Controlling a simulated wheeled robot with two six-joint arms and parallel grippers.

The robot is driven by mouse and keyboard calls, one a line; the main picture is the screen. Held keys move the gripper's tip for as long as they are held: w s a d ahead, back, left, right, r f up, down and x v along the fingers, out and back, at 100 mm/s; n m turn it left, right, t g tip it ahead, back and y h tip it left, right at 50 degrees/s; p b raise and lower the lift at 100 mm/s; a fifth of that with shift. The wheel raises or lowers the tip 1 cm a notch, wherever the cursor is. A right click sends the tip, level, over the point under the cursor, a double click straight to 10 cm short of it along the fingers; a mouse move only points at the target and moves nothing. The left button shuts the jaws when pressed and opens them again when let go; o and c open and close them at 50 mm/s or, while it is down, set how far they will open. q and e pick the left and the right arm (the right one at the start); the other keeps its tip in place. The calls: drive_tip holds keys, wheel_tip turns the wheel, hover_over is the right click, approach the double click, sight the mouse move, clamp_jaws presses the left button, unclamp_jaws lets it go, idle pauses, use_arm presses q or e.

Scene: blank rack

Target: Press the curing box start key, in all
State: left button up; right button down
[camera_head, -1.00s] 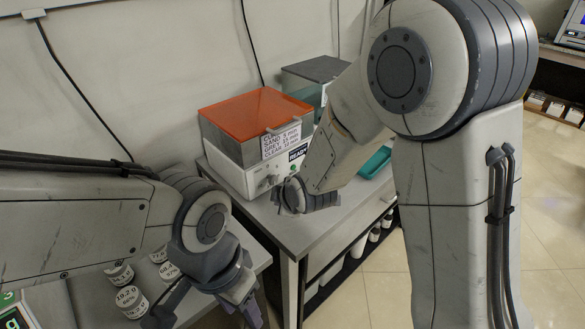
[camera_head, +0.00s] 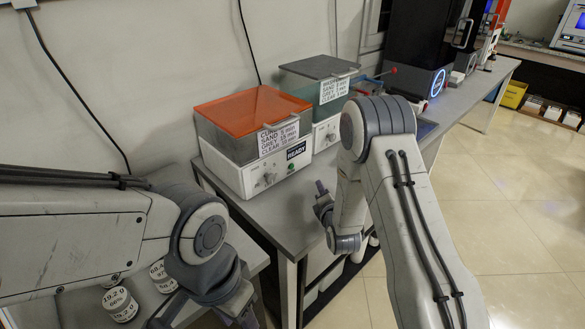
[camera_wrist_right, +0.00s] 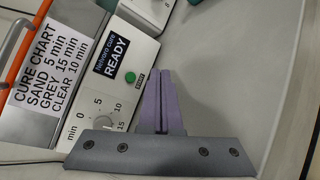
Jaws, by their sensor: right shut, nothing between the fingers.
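The curing box (camera_head: 252,177) has an orange lid, a cure chart label and a white front panel. Its display (camera_wrist_right: 117,54) reads READY. The green start key (camera_wrist_right: 130,77) is left of the fingers in the right wrist view and shows small in the head view (camera_head: 291,168). A timer dial (camera_wrist_right: 100,122) is on the same panel. My right gripper (camera_head: 320,188) is shut and empty, in front of the panel's right part and apart from it; its fingers (camera_wrist_right: 160,73) show in the wrist view. My left gripper (camera_head: 245,312) is at the bottom edge, partly cut off.
A second box with a grey lid and teal body (camera_head: 325,88) stands right of the curing box. A dark machine with a blue-lit ring (camera_head: 438,82) is farther right. Labelled jars (camera_head: 120,303) stand at lower left. The grey bench (camera_head: 280,215) is clear before the curing box.

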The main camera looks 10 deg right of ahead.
sight(291, 166)
drive_tip(key=shift+w+a, duration=0.9)
drive_tip(key=shift+w, duration=0.3)
drive_tip(key=shift+w+a, duration=0.85)
drive_tip(key=shift+w, duration=0.3)
drive_tip(key=shift+w+a, duration=0.9)
drive_tip(key=shift+w, duration=0.3)
drive_tip(key=shift+w, duration=0.1)
drive_tip(key=shift+w+a+b, duration=0.2)
drive_tip(key=shift+a+b, duration=0.05)
drive_tip(key=shift+b, duration=0.1)
